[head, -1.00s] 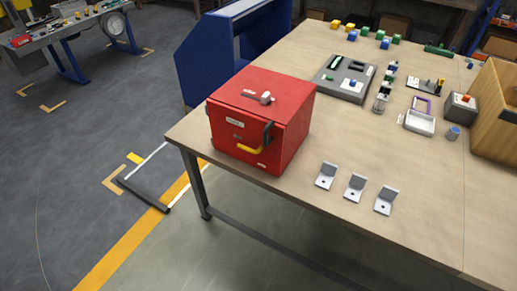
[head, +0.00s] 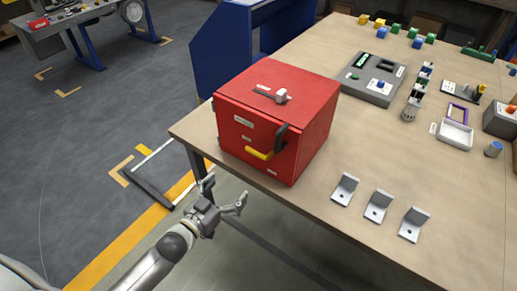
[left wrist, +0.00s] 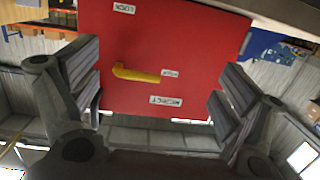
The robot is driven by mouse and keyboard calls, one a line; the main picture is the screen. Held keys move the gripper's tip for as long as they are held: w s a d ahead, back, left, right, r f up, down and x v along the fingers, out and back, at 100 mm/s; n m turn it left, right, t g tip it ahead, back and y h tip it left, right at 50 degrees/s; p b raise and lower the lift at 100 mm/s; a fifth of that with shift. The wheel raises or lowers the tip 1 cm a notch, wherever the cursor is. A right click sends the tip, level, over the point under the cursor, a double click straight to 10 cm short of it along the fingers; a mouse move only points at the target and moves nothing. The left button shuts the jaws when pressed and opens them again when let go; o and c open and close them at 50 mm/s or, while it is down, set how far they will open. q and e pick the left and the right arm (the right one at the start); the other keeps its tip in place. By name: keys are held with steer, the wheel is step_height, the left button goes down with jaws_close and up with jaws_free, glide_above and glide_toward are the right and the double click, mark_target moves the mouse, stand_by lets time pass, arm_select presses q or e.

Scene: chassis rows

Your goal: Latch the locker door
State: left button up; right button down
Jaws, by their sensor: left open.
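The red locker (head: 237,128) stands at the near left corner of the table. Its front door looks closed, with a yellow handle (head: 258,154) lying roughly level and a dark piece (head: 280,137) beside it at the right edge. My left gripper (head: 225,190) is open and empty, in front of and below the door, apart from it. In the left wrist view, the yellow handle (left wrist: 135,74) and labels, one reading LOCK, show upside down on the red door (left wrist: 190,45), between the open fingers (left wrist: 160,80). My right gripper is not in view.
The wooden table (head: 330,225) has three metal brackets (head: 376,207) right of the locker. A grey panel (head: 366,85) and small parts lie farther back. Open floor lies left of the table.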

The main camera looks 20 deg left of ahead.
arm_select(q)
steer(key=t+h, duration=0.1)
glide_toward(255, 151)
steer(key=shift+m, duration=0.3)
steer(key=x, duration=0.6)
steer(key=p+x, duration=0.1)
steer(key=x, duration=0.3)
steer(key=shift+f, duration=0.35)
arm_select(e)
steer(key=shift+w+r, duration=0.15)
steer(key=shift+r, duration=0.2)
